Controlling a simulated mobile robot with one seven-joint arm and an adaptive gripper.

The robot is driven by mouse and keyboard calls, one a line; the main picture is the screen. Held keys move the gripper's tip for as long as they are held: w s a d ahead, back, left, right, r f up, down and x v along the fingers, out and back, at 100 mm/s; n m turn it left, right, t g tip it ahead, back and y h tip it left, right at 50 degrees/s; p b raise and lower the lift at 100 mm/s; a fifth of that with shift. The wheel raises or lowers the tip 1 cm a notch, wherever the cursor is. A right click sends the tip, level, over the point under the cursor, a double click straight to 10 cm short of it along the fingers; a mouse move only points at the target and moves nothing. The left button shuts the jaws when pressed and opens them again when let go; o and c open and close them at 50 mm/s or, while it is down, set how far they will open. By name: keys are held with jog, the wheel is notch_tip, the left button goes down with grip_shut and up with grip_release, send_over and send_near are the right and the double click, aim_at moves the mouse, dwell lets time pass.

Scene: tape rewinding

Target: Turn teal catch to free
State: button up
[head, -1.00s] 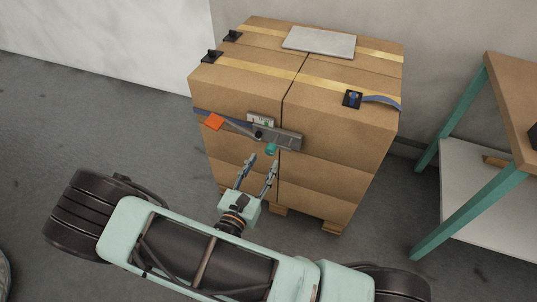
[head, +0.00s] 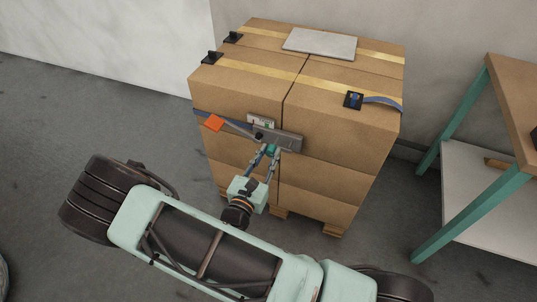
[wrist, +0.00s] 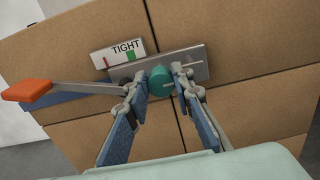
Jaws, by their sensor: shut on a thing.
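The teal catch (wrist: 160,82) is a round knob on a grey metal plate (wrist: 198,64) on the front of the stacked boxes. My gripper (wrist: 161,84) has one finger on each side of the knob and is shut on it. In the head view the fingertips (head: 271,149) meet the teal knob (head: 273,149) at the plate's lower edge. A lever with an orange handle (wrist: 27,89) reaches left from the plate. A white label (wrist: 125,55) above the plate reads TIGHT, with a red mark and a green patch.
The cardboard boxes (head: 340,125) stand on a wooden pallet, with yellow bands and a grey slab (head: 320,42) on top. A blue strap (head: 383,102) lies at the top right.

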jog(key=shift+n+p, duration=0.4)
jog(key=shift+p, duration=0.05)
grip_shut()
jog(key=n+p, duration=0.2)
jog(key=shift+r+n, duration=0.15)
jog(key=shift+n, duration=0.25)
jog(key=n+p, duration=0.3)
jog(key=n, duration=0.2)
jog(key=shift+a+n, duration=0.1)
jog(key=shift+n, duration=0.2)
jog(key=n, duration=0.1)
jog(key=n+p, duration=0.1)
jog(key=n, duration=0.2)
jog(key=shift+a+f, duration=0.1)
jog(key=shift+f, duration=0.2)
jog(key=n+p, duration=0.1)
jog(key=n, duration=0.3)
jog(key=shift+f+n, duration=0.15)
jog(key=shift+n, duration=0.15)
jog(key=o, duration=1)
grip_release()
